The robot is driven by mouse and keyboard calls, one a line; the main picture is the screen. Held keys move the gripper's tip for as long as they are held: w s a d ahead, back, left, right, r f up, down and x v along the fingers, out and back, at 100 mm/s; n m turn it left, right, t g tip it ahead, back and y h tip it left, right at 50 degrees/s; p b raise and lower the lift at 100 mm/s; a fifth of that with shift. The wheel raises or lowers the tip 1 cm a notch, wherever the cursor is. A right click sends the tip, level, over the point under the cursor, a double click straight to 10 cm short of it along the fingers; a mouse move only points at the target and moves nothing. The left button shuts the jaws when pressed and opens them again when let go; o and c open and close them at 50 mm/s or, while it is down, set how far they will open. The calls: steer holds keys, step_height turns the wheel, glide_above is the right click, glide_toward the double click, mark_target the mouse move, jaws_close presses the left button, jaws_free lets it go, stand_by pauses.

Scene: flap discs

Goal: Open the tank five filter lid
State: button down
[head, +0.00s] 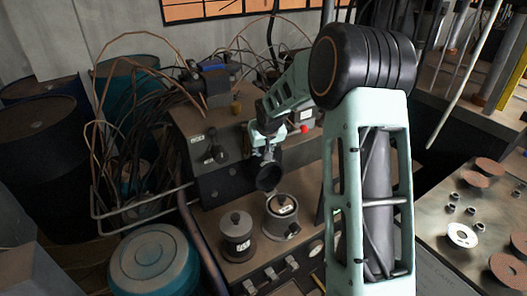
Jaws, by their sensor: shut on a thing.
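My gripper (266,155) is above the workbench, reaching down from the pale green arm. It is shut on a dark round piece (268,178), which looks like a lid and shows tilted just under the fingers. Below it stands a grey filter canister (282,228) with a wide rim and a pale label at its top. The dark piece appears apart from this canister. To its left stands a second, darker canister (237,243) with a knobbed lid on and a pale label on its side. The labels are too small to read. The fingertips are partly hidden.
A grey control box (213,145) with cables stands behind the canisters. Several latches (271,274) line the bench front. Blue drums (155,262) and a metal rail are at left. A bench (455,215) with brown discs and small nuts is at right.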

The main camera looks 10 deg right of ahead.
steer(key=shift+w+a+r, duration=0.3)
steer(key=shift+a+r, duration=0.05)
steer(key=shift+r, duration=0.05)
steer(key=c, duration=1.8)
jaws_free()
steer(key=shift+c, duration=0.2)
steer(key=shift+o, duration=0.9)
steer(key=shift+s, duration=0.1)
steer(key=shift+d+f, duration=0.1)
steer(key=shift+f, duration=0.05)
steer(key=shift+s, duration=0.1)
steer(key=v, duration=1.2)
